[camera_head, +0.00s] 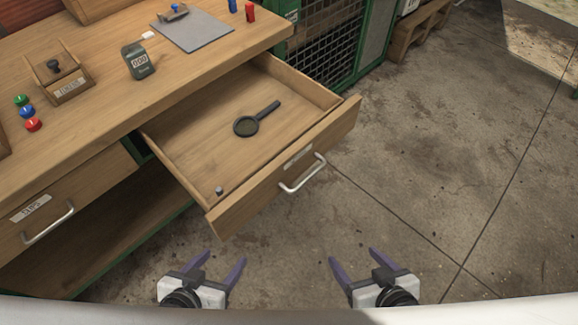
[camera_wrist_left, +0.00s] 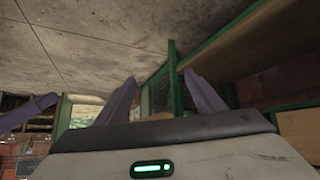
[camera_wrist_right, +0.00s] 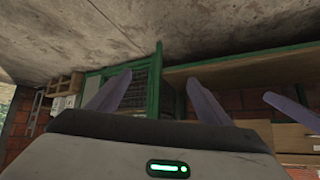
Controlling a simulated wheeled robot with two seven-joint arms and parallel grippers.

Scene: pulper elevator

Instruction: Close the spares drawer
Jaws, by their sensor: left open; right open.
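The spares drawer (camera_head: 284,176) is pulled well out of the wooden workbench (camera_head: 100,115). Its front has a silver bar handle (camera_head: 303,176) and a small label too small to read. Inside lie a dark magnifying glass (camera_head: 254,120) and a small grey piece (camera_head: 219,190) near the front left corner. My left gripper (camera_head: 222,262) is open and empty, below and left of the drawer front. My right gripper (camera_head: 352,258) is open and empty, below the handle. Both are apart from the drawer. The wrist views show the open fingers of my left gripper (camera_wrist_left: 160,92) and right gripper (camera_wrist_right: 158,90).
A second drawer (camera_head: 45,218) with a handle is shut at the left. The benchtop holds a stamp in a wooden box (camera_head: 60,80), a digital meter (camera_head: 138,61), coloured knobs (camera_head: 27,111) and a clipboard (camera_head: 193,30). A green mesh cabinet (camera_head: 325,40) stands behind. The floor at right is clear.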

